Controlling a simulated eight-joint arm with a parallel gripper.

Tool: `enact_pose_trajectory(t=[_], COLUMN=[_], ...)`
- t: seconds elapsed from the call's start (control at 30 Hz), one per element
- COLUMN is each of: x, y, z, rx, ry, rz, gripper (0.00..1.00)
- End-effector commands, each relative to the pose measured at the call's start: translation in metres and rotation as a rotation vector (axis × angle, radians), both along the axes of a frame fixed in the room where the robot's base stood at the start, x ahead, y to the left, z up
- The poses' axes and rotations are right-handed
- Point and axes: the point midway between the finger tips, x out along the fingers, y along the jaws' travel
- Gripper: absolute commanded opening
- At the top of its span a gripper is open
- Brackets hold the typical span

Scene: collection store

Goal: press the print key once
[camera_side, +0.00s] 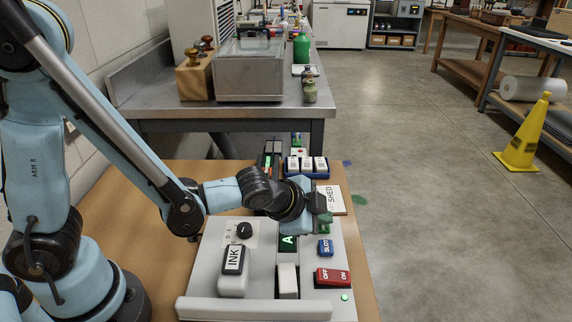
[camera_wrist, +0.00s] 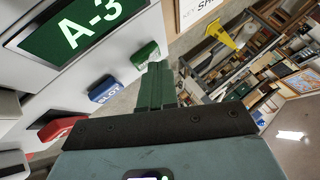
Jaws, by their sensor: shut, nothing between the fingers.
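A machine with a pale grey casing (camera_side: 207,275) stands on the brown table. A green key (camera_wrist: 146,54) is on its panel; its marking is too small to read, so I cannot confirm it is the print key. Beside it is a blue key marked SLOT (camera_side: 325,247), also in the wrist view (camera_wrist: 105,88). A green display (camera_wrist: 82,27) reads A-3. My gripper (camera_side: 324,214) is shut and empty, above the far right part of the panel. In the wrist view its green fingers (camera_wrist: 158,88) end beside the green key. I cannot tell whether they touch it.
A red OFF/ON switch (camera_side: 332,277) and a lit green lamp (camera_side: 344,297) are near the front right. An INK lever (camera_side: 233,261) and black knob (camera_side: 244,230) are at left.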

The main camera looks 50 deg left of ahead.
Motion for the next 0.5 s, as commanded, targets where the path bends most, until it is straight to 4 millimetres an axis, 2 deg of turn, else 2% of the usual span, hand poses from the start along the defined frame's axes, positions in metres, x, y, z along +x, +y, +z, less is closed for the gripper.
enact_pose_trajectory(t=[0.5], x=[0.000], y=[0.000], z=[0.017], rx=[0.001], ry=[0.001], rz=[0.001], gripper=[0.00])
